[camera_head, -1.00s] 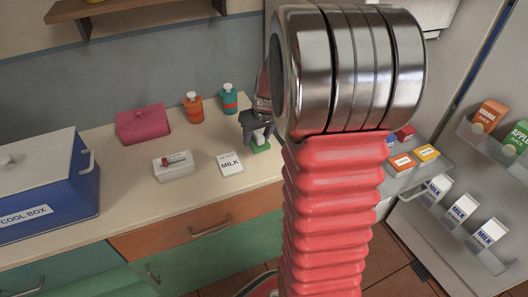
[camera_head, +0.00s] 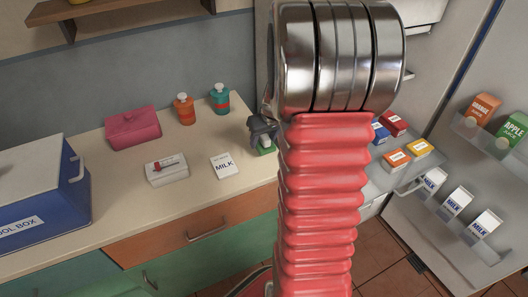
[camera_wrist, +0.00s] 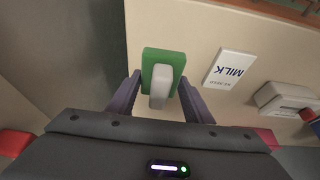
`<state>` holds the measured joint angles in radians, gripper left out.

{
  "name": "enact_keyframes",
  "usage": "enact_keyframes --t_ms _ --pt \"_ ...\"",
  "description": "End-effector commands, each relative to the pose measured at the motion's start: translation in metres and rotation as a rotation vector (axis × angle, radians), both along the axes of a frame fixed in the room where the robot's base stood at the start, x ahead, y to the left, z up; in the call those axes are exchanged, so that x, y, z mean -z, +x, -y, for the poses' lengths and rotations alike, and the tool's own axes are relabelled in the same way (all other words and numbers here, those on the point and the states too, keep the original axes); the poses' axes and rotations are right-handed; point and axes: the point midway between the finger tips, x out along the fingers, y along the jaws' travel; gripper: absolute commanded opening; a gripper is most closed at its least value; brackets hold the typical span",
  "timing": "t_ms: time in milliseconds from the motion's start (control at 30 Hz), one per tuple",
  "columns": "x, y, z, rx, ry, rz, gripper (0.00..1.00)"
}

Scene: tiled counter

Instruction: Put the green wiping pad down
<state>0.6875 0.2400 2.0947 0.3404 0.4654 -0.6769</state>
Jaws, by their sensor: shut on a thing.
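The green wiping pad (camera_wrist: 177,60) has a pale grey handle (camera_wrist: 160,90) on top.
An orange bottle (camera_head: 184,109), a teal bottle (camera_head: 220,99) and a pink box (camera_head: 133,128) stand behind. A blue cool box (camera_head: 40,195) is far left.

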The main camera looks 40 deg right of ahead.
Motion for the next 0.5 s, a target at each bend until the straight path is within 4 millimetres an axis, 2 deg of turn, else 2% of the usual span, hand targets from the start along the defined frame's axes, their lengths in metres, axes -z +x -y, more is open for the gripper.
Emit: enact_keyframes --t_ms 33,167,500 --pt "0.009 -0.001 0.0 0.001 0.003 -0.003 0.25" --pt "0.019 0.0 0.0 0.001 0.0 0.0 0.25" --pt "0.021 0.0 0.001 0.001 -0.001 0.0 0.25"
